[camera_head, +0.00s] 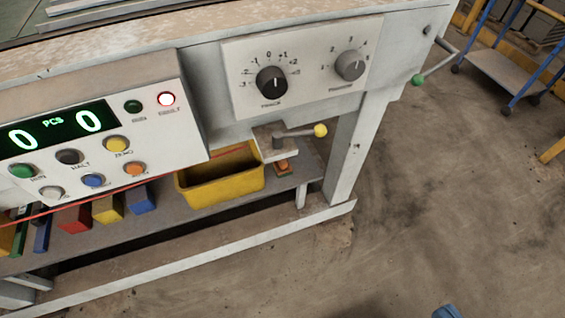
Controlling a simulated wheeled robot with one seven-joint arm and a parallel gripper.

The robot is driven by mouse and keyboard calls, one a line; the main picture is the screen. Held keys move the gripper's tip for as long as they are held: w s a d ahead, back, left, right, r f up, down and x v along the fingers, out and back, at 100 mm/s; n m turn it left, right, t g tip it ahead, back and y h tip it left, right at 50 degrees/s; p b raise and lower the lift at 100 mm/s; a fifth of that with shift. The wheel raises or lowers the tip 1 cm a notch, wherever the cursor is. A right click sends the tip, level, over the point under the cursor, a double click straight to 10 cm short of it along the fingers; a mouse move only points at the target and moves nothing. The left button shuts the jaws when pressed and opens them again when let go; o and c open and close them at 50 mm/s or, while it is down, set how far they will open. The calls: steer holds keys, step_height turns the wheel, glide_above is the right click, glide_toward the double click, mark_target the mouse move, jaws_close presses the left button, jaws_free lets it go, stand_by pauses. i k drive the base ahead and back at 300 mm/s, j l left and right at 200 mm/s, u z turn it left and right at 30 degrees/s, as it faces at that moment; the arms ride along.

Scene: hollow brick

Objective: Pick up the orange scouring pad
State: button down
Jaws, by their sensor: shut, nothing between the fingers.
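A small orange piece (283,168) lies on the lower shelf of the machine, just right of the yellow bin and below the yellow-knobbed lever. It may be the orange scouring pad, but it is too small and partly covered to be sure. My gripper is not in view.
The yellow bin (220,192) stands on the shelf (165,222), with red, yellow and blue blocks to its left. The control box (190,110), lever (298,132) and machine leg (347,150) surround the shelf opening. Open concrete floor (430,200) lies right; a blue-framed cart (505,70) stands far right.

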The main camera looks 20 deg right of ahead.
mark_target(282, 168)
steer(key=i+l, duration=0.5)
steer(key=i, duration=0.2)
steer(key=i+l, duration=0.45)
steer(key=i, duration=0.25)
steer(key=u, duration=0.05)
